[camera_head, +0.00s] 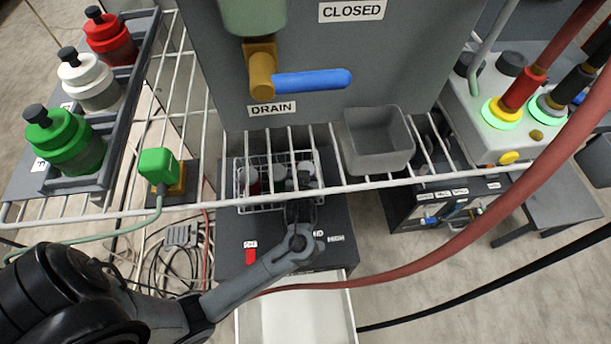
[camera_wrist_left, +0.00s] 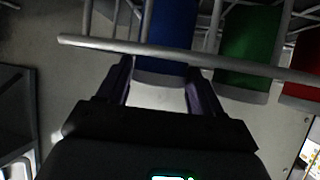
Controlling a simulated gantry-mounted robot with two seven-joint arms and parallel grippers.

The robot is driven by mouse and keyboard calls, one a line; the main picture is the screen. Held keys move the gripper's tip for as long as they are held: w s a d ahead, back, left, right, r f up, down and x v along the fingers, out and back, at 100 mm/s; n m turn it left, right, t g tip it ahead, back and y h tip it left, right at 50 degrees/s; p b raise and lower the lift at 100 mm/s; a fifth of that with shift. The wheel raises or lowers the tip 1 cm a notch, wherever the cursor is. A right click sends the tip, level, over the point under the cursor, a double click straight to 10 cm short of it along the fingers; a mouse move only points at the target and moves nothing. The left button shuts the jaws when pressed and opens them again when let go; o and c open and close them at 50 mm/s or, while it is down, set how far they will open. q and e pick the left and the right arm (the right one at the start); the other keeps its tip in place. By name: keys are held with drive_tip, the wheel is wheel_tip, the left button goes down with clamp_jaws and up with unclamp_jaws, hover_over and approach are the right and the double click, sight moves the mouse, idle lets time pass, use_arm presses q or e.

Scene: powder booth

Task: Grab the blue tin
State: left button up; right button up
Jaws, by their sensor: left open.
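The blue tin (camera_wrist_left: 172,38) shows at the top middle of the left wrist view, behind a wire bar of the basket. My left gripper (camera_wrist_left: 163,82) is open, with one finger on each side of the blue tin's lower end; I cannot tell whether they touch it. In the head view my left gripper (camera_head: 302,207) is at the near side of the white wire basket (camera_head: 262,207), under the rack. Several small tins stand in this basket; their colours are mostly hard to tell there. My right gripper is not in view.
A green tin (camera_wrist_left: 243,45) and a red tin (camera_wrist_left: 303,70) stand beside the blue one. The wire rack (camera_head: 440,181) runs above the basket, with a grey bin (camera_head: 378,150) on it. A red hose (camera_head: 480,222) crosses at the right. An open white drawer (camera_head: 295,318) lies below.

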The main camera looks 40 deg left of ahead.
use_arm(q)
drive_tip(key=shift+c, duration=0.3)
drive_tip(key=c, duration=0.8)
drive_tip(key=shift+r, duration=0.1)
